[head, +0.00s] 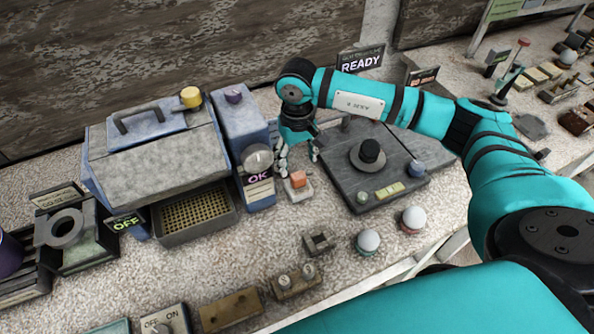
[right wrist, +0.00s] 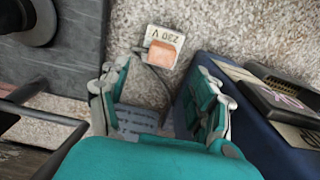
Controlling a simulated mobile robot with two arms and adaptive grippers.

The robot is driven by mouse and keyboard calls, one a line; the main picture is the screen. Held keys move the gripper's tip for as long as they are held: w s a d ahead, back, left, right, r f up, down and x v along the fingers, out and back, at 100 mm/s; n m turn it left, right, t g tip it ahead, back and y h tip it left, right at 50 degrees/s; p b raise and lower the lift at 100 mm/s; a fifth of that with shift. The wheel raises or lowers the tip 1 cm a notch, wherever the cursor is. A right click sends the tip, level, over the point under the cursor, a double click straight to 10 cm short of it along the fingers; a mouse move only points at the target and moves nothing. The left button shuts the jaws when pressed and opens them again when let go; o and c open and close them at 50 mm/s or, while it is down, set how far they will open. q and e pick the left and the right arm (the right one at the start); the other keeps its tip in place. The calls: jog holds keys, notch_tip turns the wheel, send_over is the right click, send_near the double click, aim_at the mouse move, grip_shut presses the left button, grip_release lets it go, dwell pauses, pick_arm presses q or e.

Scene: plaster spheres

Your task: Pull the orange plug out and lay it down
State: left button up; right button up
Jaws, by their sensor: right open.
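My right gripper (head: 299,160) is open and empty, just behind and above the plug in the head view. In the right wrist view its fingers (right wrist: 162,95) are spread, and the plug lies beyond their tips, apart from them. My left gripper is in neither view.
The blue OK unit (head: 243,130) stands close left of the plug. A dark plate (head: 340,160) with a round black knob lies to the right. Two white spheres (head: 368,240) and a small grey block (head: 319,243) stand in front. Speckled bench between is partly bare.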

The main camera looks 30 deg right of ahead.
aim_at(297, 173)
notch_tip(297, 173, down, 6)
jog(key=shift+r+p, duration=0.15)
jog(key=shift+p, duration=0.45)
jog(key=shift+f, duration=0.65)
grip_shut()
pick_arm(q)
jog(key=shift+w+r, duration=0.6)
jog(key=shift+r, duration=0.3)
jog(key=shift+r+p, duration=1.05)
jog(key=shift+p, duration=0.1)
pick_arm(e)
jog(key=shift+r, duration=2.55)
